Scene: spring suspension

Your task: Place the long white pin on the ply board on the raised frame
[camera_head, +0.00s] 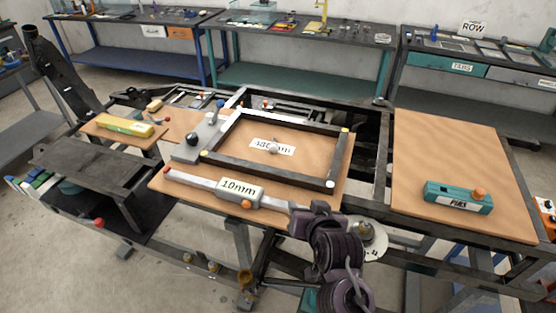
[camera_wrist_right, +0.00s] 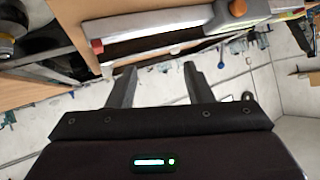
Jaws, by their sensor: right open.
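The raised frame (camera_head: 278,172) is a dark rectangle with yellow and pale corner spots. It lies on the brown ply board (camera_head: 318,202), around a white paper label. A small pale piece stands on that label; I cannot tell whether it is the long white pin. A pale strip (camera_head: 270,117) runs along the frame's far side. My right gripper (camera_head: 303,214) is at the board's near right edge, beside the 10mm gauge. In the right wrist view its two fingers (camera_wrist_right: 158,75) are apart with nothing between them. My left gripper is not in view.
The long grey 10mm gauge (camera_head: 238,188) lies along the board's near edge; it also shows in the right wrist view (camera_wrist_right: 155,25). A teal PINS box (camera_head: 459,198) stands on the right board (camera_head: 440,150). A yellow tool (camera_head: 125,126) lies at left. Most of the right board is clear.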

